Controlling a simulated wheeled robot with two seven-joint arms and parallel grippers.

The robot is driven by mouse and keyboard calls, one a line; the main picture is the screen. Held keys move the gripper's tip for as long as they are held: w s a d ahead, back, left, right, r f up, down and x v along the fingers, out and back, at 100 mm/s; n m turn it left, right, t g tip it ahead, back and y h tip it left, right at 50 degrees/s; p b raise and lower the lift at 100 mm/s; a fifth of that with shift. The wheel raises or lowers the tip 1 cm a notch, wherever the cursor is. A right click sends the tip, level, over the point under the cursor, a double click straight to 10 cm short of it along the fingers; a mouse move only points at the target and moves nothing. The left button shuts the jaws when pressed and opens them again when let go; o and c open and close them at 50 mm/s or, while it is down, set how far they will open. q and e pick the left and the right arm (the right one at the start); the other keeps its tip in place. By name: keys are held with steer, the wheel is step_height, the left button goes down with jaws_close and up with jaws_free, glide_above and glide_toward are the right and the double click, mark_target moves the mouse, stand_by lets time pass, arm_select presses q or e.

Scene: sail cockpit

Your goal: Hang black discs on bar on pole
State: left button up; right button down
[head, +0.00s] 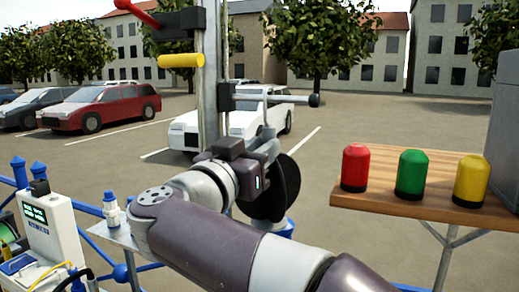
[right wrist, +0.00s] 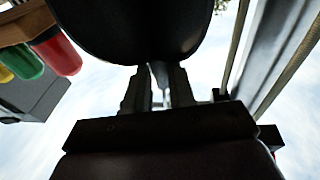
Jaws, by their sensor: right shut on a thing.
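A black disc (head: 287,187) hangs edge-up below my right gripper (head: 268,145), seen partly behind my arm. In the right wrist view the disc (right wrist: 130,35) fills the top, and the right gripper's fingers (right wrist: 158,88) are shut on its rim. The grey pole (head: 209,70) stands upright at centre-left. A short grey bar (head: 285,98) with a black end knob sticks out to the right from a black mount on the pole. The disc is below the bar and apart from it. No disc shows on the bar. My left gripper is not in view.
A wooden table (head: 400,188) at the right carries a red (head: 355,168), a green (head: 412,175) and a yellow (head: 471,181) capped cylinder. A yellow cylinder (head: 181,61) and a red lever (head: 137,12) stick out left of the pole. Blue rails and a white instrument box (head: 50,235) stand lower left.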

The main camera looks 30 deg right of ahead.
steer(key=shift+a, duration=0.15)
steer(key=c, duration=1.1)
jaws_free()
steer(key=shift+o, duration=1.2)
